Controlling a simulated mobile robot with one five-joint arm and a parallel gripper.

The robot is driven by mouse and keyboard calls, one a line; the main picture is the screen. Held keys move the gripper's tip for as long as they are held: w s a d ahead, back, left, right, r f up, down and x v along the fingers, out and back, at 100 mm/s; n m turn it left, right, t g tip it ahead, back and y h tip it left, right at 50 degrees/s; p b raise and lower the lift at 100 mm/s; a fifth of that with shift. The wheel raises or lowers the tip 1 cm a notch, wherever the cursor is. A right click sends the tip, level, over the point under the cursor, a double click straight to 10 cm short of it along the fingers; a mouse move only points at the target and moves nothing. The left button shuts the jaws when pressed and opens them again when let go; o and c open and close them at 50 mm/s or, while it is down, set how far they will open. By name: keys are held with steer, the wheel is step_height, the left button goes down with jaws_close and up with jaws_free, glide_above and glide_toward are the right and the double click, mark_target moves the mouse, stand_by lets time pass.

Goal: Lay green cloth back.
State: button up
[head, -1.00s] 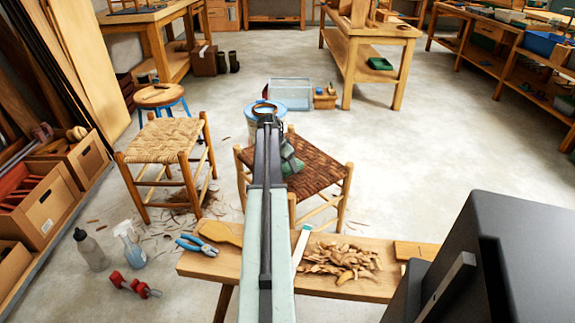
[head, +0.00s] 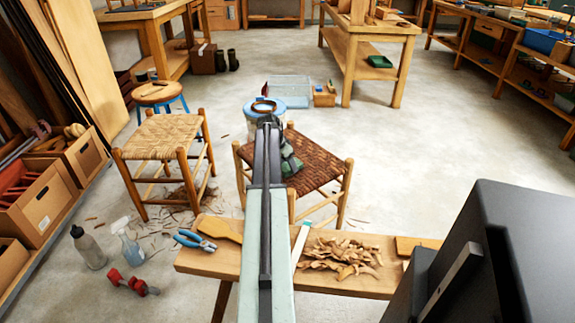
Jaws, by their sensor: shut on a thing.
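The green cloth (head: 291,163) shows as a small crumpled dark-green patch at the right side of my gripper (head: 270,122). It is over the left part of the brown woven stool seat (head: 318,168). My arm hides the rest of the cloth and the left part of the seat. My gripper is shut on the cloth, though its fingertips are hard to make out behind the arm. I cannot tell whether the cloth touches the seat.
A blue-rimmed bucket (head: 284,115) stands just behind the brown stool. A pale woven stool (head: 162,140) stands to the left. A low bench (head: 380,283) in front holds shavings (head: 342,256), blue pliers (head: 196,240) and a wooden mallet (head: 220,228).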

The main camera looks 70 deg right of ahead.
steer(key=shift+f, duration=0.25)
steer(key=o, duration=1.3)
steer(key=shift+c, duration=0.2)
steer(key=p+v, duration=0.7)
steer(key=v, duration=0.1)
steer(key=shift+r, duration=0.1)
